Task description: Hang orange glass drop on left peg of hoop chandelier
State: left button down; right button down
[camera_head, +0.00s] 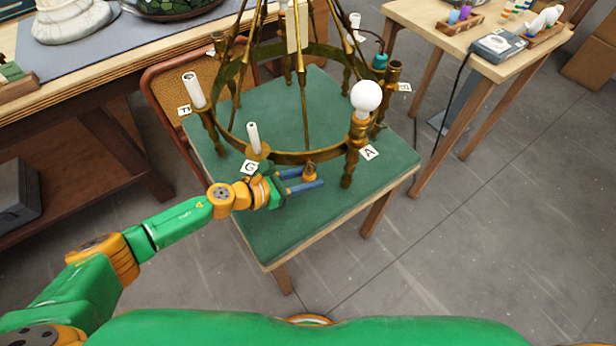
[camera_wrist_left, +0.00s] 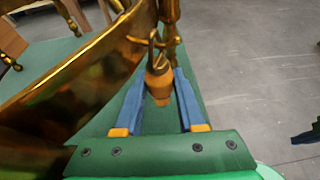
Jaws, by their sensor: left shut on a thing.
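The orange glass drop (camera_head: 310,174) is between the blue fingers of my left gripper (camera_head: 312,179), which is shut on it. In the left wrist view the drop (camera_wrist_left: 158,82) hangs upright with a brass hook above it, close to the hoop's brass band. The hoop chandelier (camera_head: 288,157) stands over the green table, and the drop is just below its front rim, between the tags G and A. I cannot tell whether the hook is on a peg. My right gripper is not in view.
A white bulb (camera_head: 366,96) sits on the hoop's right front holder, and white candle sleeves (camera_head: 253,138) stand on others. The green tabletop (camera_head: 290,226) is clear in front. A side table (camera_head: 465,50) with tools stands at right, a workbench (camera_head: 95,95) at left.

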pick_arm(q)
jog(key=shift+f, duration=0.1)
dwell(0.3)
jog(key=shift+c, duration=2.2)
grip_release()
jog(key=shift+v, duration=3.6)
jog(key=shift+f, duration=0.1)
